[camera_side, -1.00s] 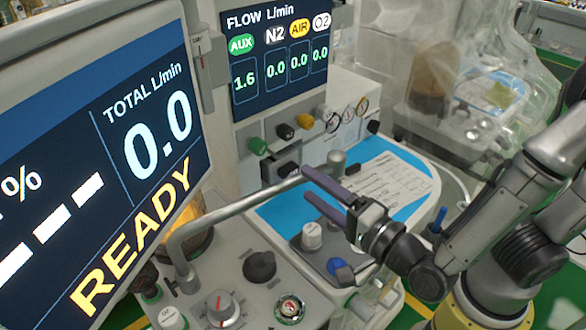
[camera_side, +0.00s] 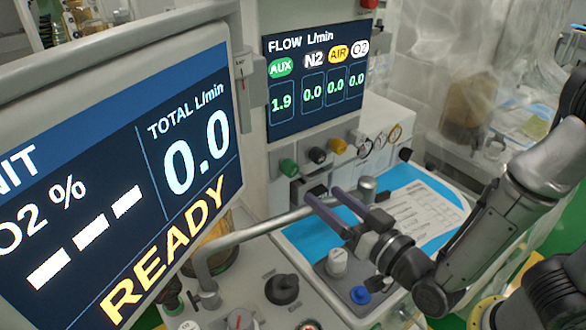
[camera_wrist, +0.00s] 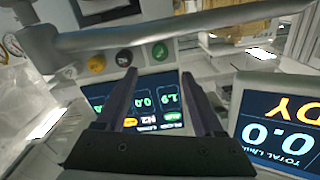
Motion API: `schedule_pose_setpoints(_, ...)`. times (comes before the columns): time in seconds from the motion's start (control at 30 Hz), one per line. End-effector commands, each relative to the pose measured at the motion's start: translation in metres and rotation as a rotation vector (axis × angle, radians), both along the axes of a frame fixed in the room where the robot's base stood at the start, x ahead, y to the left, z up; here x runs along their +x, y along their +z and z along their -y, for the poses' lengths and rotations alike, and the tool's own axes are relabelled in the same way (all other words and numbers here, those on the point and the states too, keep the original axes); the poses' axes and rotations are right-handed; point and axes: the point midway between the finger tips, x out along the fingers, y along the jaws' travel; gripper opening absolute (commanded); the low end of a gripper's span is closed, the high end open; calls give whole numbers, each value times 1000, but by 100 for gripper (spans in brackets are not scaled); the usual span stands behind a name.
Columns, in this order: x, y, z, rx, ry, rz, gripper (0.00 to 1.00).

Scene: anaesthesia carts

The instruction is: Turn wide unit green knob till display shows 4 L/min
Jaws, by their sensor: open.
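The green knob (camera_side: 289,167) sits at the left of a row of knobs below the FLOW display (camera_side: 316,85). That display reads AUX 1.9, with N2, AIR and O2 at 0.0. My gripper (camera_side: 323,193) is open and empty, below and right of the green knob in the side view, apart from it. In the wrist view, which is upside down, the green knob (camera_wrist: 160,51) shows past the fingertips, roughly in line with the gap between the fingers (camera_wrist: 158,74). The FLOW display (camera_wrist: 150,92) is partly hidden by the fingers there.
Black (camera_side: 318,155) and yellow (camera_side: 339,146) knobs stand beside the green one. A metal rail (camera_side: 262,228) runs close to my fingers. A large READY screen (camera_side: 130,190) fills the left. White and blue knobs stand on the panel below my gripper.

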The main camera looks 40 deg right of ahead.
Motion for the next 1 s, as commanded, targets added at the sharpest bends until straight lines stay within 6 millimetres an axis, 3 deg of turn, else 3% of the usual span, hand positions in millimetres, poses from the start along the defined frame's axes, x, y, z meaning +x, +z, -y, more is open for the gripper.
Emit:
schedule_pose_setpoints(0.5,93,0,1,1,-2,0,70)
schedule_pose_setpoints(0.7,109,-1,0,0,0,-1,70)
schedule_pose_setpoints(1.0,112,0,0,1,0,-1,70)
